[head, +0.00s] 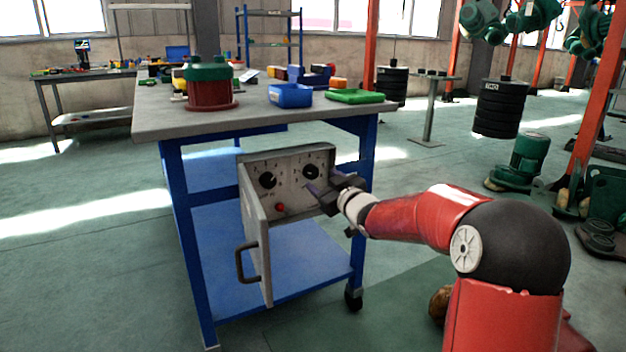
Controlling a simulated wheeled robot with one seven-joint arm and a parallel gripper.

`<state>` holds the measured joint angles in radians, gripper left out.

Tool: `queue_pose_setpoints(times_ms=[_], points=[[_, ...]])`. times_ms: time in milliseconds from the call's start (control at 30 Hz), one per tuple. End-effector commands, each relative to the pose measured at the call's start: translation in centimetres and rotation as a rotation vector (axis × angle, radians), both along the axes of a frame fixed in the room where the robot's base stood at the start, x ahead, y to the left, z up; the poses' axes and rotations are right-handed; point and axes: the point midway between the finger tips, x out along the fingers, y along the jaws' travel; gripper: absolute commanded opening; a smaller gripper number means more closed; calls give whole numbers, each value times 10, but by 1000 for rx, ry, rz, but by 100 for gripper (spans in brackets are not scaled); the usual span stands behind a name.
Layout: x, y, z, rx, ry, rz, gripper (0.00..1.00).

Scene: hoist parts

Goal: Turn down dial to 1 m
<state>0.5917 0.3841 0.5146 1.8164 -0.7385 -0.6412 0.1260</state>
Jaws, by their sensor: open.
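A grey control panel (290,196) hangs below the table top. It carries two black dials, a left dial (267,181) and a right dial (311,171), and a red button (280,207). The scale marks are too small to read, so I cannot tell which dial is in metres or where either one points. My gripper (318,190) is open at the panel's right side, just below and right of the right dial. I cannot tell whether a finger touches the panel or the dial. The gripper hides part of the panel's right edge.
The panel's grey door (257,245) with a dark handle (245,263) stands open toward me at the left. The blue-legged workbench (170,122) holds a green and red part (209,84), a blue bin (290,95) and a green tray (354,96). Floor at the left is clear.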

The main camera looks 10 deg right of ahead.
Motion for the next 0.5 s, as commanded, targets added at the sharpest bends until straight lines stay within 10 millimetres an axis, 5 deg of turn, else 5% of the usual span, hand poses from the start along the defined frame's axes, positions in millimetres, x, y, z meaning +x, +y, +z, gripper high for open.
queue_pose_setpoints(times_ms=[233,500], points=[[37,13,0,3,0,3,58],[50,17,0,2,0,1,58]])
